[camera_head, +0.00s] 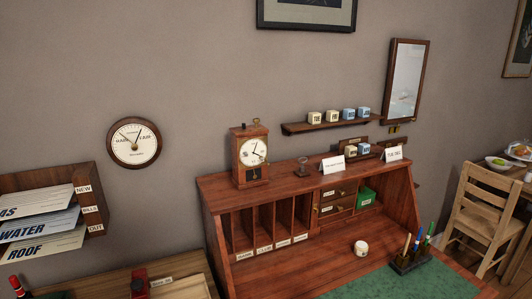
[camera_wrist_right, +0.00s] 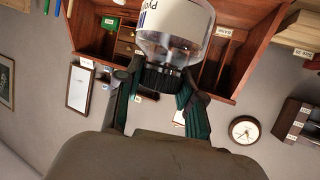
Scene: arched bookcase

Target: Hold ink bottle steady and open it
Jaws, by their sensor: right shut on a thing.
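The ink bottle (camera_wrist_right: 176,38) is clear with a white label and a ribbed black cap (camera_wrist_right: 160,78); it shows large at the top of the right wrist view, its top end cut off by the frame edge. The cap points toward my right gripper. My right gripper (camera_wrist_right: 157,88) is shut on the black cap, one green-padded finger on each side of it. The cap is against the bottle's neck; I cannot tell whether it is loose. Neither gripper shows in the head view, and my left gripper is in neither view.
A wooden desk (camera_head: 315,258) has pigeonholes, a clock (camera_head: 250,155) and a small white round thing (camera_head: 361,248) on it. A pen holder (camera_head: 410,260) stands at its right, by a green mat (camera_head: 395,285). A chair (camera_head: 485,220) stands farther right. The desk's middle is mostly clear.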

